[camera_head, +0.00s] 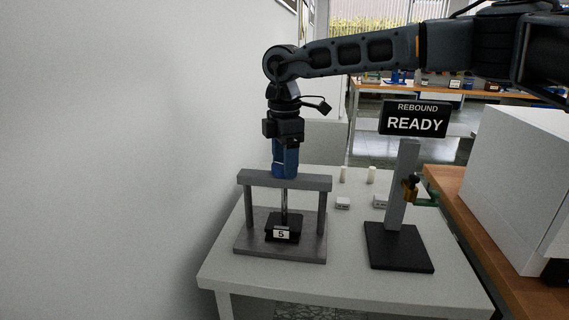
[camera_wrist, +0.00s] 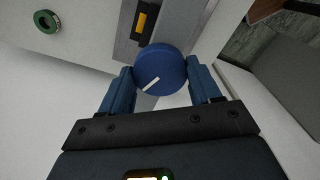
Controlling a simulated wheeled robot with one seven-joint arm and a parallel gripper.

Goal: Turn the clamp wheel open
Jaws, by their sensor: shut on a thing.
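The clamp wheel (camera_wrist: 160,66) is a blue round knob with a white line on its face, in the upper middle of the wrist view. My gripper (camera_wrist: 161,77) has one blue finger on each side of it and is shut on it. In the head view my gripper (camera_head: 285,172) points down at the top of the grey press frame (camera_head: 303,183), and its fingers hide most or all of the wheel. A screw (camera_head: 284,204) runs down from the crossbar to a black block (camera_head: 283,225) labelled 5.
A sign reading REBOUND READY (camera_head: 414,119) tops a grey post to the right of the press, with a yellow and green part on its side. A wall stands close on the left, a white box (camera_head: 525,180) on the right.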

